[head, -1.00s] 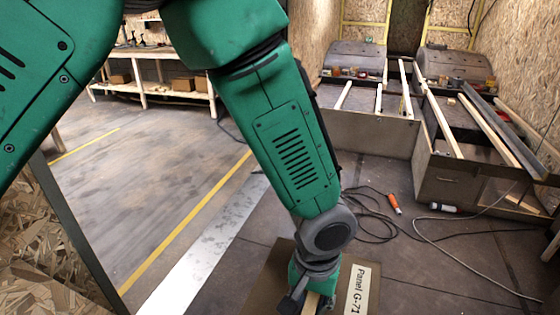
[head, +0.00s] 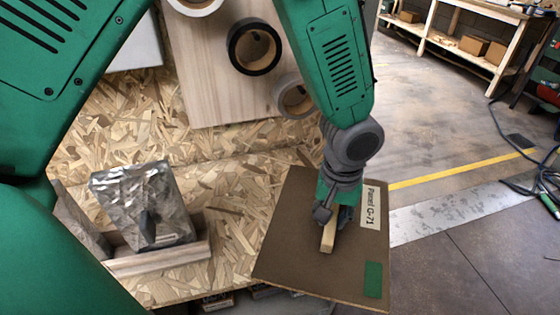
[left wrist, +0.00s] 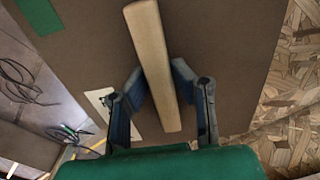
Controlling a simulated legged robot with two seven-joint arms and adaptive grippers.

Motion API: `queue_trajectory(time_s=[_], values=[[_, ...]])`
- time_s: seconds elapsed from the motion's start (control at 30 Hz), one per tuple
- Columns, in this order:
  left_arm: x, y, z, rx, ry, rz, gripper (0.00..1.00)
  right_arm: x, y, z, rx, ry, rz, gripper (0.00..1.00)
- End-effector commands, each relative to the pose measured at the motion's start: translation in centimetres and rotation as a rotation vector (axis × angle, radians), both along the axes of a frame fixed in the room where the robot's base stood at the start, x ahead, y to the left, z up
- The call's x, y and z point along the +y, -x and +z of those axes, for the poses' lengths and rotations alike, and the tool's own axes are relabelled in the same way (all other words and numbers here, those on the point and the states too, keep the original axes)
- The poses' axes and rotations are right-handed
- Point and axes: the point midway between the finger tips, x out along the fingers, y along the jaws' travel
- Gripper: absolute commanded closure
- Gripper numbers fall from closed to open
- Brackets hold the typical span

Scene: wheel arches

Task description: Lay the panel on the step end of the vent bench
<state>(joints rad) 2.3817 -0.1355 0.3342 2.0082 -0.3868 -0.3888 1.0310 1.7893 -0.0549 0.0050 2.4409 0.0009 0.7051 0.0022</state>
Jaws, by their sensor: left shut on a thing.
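The panel (head: 300,262) is a flat brown board with a white label reading "Panel G-71", a green patch near one corner and a pale wooden grip bar (head: 328,235). My left gripper (head: 330,218) is shut on the bar from above and holds the panel over the right edge of a chipboard surface (head: 235,165). In the left wrist view the fingers (left wrist: 165,95) stand either side of the bar (left wrist: 152,60). I cannot tell which part of the chipboard is the step end, or whether the panel touches it. My right gripper is not in view.
A crinkled silver block (head: 140,205) with a wooden strip stands at the left of the chipboard. A pale board (head: 205,85) with tape rolls, one black (head: 255,47), lies at the back. A shelf (head: 450,45) and open floor (head: 425,120) are at right.

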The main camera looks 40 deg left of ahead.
Motion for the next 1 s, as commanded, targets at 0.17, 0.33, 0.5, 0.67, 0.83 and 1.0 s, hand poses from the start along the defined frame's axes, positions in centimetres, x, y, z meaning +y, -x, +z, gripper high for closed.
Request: queue_trajectory(time_s=[0.17,0.33,0.5,0.67,0.83,1.0], values=[[7.3,-1.4,1.5,0.002,0.006,0.302,1.00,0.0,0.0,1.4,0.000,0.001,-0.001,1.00],[11.6,-1.5,1.8,0.007,0.009,0.482,1.00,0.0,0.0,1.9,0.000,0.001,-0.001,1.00],[12.7,-1.5,1.5,0.008,0.008,0.530,1.00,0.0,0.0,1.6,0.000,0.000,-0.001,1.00],[12.6,-1.5,0.7,0.008,0.007,0.528,1.00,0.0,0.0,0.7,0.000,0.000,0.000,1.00],[12.5,-1.5,-0.9,0.007,0.007,0.528,1.00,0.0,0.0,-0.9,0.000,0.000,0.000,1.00],[12.6,-1.5,-2.8,0.008,0.008,0.527,1.00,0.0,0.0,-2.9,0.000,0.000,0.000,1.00]])
